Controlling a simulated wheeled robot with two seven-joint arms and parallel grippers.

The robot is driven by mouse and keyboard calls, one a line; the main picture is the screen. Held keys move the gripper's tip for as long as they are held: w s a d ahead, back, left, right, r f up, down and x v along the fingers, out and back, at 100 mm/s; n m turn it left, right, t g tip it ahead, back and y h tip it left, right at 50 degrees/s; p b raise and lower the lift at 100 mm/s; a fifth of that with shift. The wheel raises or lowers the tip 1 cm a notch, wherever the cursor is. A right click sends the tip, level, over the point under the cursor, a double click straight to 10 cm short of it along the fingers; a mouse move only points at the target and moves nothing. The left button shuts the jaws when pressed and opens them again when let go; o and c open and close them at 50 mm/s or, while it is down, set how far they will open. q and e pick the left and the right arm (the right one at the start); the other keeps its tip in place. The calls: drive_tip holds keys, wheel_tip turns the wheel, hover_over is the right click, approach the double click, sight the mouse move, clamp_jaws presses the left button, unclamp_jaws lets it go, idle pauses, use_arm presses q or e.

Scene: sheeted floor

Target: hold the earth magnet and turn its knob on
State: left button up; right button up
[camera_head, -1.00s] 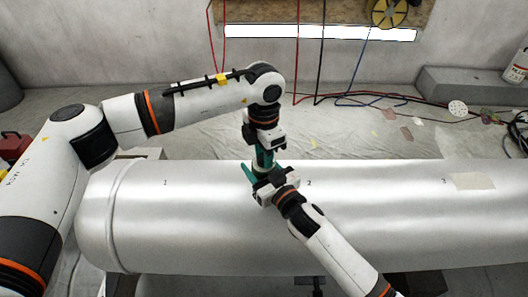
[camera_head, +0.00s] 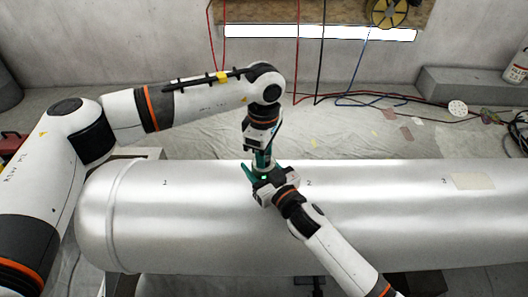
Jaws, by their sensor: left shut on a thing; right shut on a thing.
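The earth magnet (camera_head: 247,172) is a small teal device on top of the silver cylinder (camera_head: 390,220), near the number 2. It is mostly hidden by my grippers. My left gripper (camera_head: 263,155) comes down on it from above and is shut on its upper part. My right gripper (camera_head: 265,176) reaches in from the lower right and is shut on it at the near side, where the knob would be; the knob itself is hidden. A small green light shows at the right gripper.
The cylinder lies across the view, with numbers 1, 2 and 3 and a beige patch (camera_head: 473,181) on it. Behind it is the sheeted floor (camera_head: 340,135) with cables, a grey block (camera_head: 470,82) and a yellow reel (camera_head: 388,12).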

use_arm(q)
drive_tip(key=shift+w+m, duration=0.1)
drive_tip(key=shift+m, duration=0.9)
drive_tip(key=o, duration=0.7)
wheel_tip(320, 180, up, 12)
drive_tip(key=shift+a, duration=0.1)
use_arm(e)
drive_tip(key=o, duration=1.3)
